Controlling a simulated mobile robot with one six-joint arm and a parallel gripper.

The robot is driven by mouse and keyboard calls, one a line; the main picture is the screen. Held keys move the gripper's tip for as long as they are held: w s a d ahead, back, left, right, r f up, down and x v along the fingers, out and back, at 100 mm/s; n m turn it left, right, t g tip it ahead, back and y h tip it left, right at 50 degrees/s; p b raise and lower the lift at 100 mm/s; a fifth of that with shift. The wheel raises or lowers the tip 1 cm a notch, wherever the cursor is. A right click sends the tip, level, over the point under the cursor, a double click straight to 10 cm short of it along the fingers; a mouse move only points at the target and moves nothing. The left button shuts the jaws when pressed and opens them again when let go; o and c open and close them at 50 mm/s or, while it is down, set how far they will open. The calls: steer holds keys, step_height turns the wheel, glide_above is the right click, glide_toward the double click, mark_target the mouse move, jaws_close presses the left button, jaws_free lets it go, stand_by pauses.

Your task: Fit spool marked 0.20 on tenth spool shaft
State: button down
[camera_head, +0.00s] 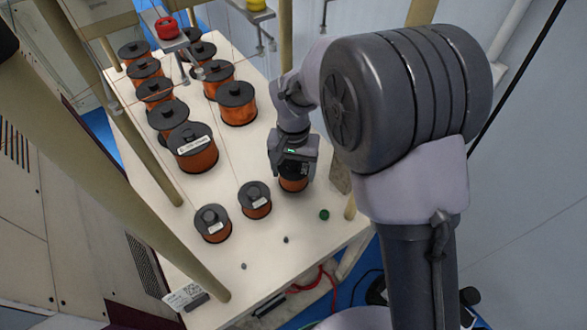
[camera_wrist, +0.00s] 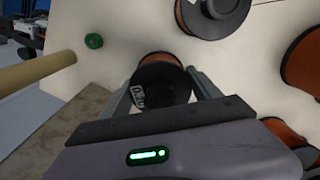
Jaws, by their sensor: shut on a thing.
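My gripper (camera_head: 294,170) is shut on a spool (camera_head: 293,184) with orange-brown winding and a dark flange, over the right part of the white table. In the wrist view the held spool (camera_wrist: 160,82) sits between the two fingers. Two bare shaft stubs, (camera_head: 286,240) and the other shaft (camera_head: 243,266), stand near the table's front edge. I cannot tell which of them is the tenth shaft. Two small labelled spools, (camera_head: 255,200) and the other spool (camera_head: 213,223), stand left of my gripper.
Larger spools (camera_head: 193,148) stand in two rows toward the back left. A green ring (camera_head: 324,214) lies near the right edge; it also shows in the wrist view (camera_wrist: 94,41). Tan posts (camera_head: 349,205) rise at the table's sides. A red piece (camera_head: 167,27) hangs above the back.

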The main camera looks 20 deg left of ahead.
mark_target(293, 163)
steer(key=shift+f, duration=0.3)
steer(key=shift+f+b, duration=0.65)
steer(key=shift+f, duration=0.05)
steer(key=shift+f, duration=0.1)
steer(key=shift+c, duration=0.2)
jaws_free()
step_height(293, 163, up, 8)
steer(key=p, duration=0.3)
steer(key=shift+f+p, duration=0.15)
steer(key=shift+p, duration=0.2)
steer(key=shift+f, duration=0.1)
